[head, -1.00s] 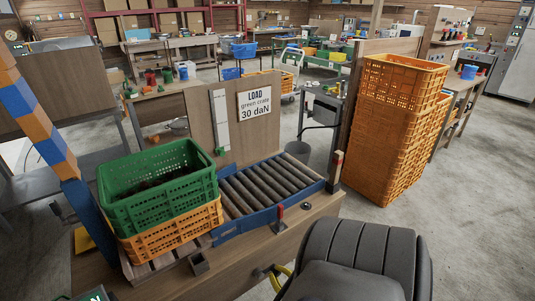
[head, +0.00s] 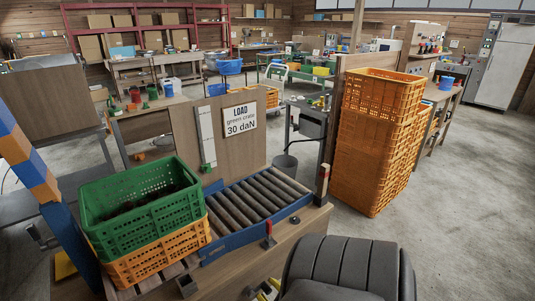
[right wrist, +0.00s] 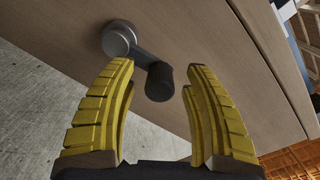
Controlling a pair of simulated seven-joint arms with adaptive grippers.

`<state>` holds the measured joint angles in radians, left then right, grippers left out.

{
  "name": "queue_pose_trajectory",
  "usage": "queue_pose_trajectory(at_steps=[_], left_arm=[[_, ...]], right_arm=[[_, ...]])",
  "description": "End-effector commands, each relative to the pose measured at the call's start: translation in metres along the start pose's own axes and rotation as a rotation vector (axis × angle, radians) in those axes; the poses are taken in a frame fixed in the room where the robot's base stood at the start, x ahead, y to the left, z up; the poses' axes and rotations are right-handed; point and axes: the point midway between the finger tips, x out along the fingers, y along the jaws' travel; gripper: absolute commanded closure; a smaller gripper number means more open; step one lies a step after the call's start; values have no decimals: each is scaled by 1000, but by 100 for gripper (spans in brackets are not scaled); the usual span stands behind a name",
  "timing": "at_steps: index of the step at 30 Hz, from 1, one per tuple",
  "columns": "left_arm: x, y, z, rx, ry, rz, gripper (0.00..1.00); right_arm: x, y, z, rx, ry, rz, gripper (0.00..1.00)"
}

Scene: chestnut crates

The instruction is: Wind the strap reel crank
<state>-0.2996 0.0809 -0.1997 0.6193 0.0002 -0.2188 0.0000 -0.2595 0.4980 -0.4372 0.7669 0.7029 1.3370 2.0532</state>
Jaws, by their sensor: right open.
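The strap reel crank shows in the right wrist view as a grey round hub (right wrist: 119,39) on a wooden panel, with a dark arm leading to a black cylindrical knob (right wrist: 159,83). My right gripper (right wrist: 158,66) has its yellow ribbed fingers open, one on each side of the knob. Gaps show between the knob and both fingers, so I see no grip. In the head view, the right gripper (head: 267,290) is a small yellow patch at the bottom edge, mostly hidden by my dark arm. My left gripper is out of view.
A green crate (head: 146,218) sits on an orange crate (head: 158,262) left of the blue-framed roller conveyor (head: 232,242) on the wooden bench (head: 235,279). A red-handled lever (head: 269,233) stands at its front. Stacked orange crates (head: 378,140) rise at right, with open floor beyond.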

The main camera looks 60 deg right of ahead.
Motion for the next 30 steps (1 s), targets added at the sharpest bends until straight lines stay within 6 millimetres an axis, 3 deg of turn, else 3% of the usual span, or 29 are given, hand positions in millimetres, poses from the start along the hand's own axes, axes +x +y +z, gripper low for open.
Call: queue_pose_trajectory(at_steps=[5, 21, 30], left_arm=[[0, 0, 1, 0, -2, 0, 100], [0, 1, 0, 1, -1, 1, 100], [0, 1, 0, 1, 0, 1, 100]], right_arm=[[-12, 1, 0, 1, 1, 2, 50], [-98, 0, -1, 0, 2, 0, 50], [-119, 0, 0, 0, 1, 0, 50]])
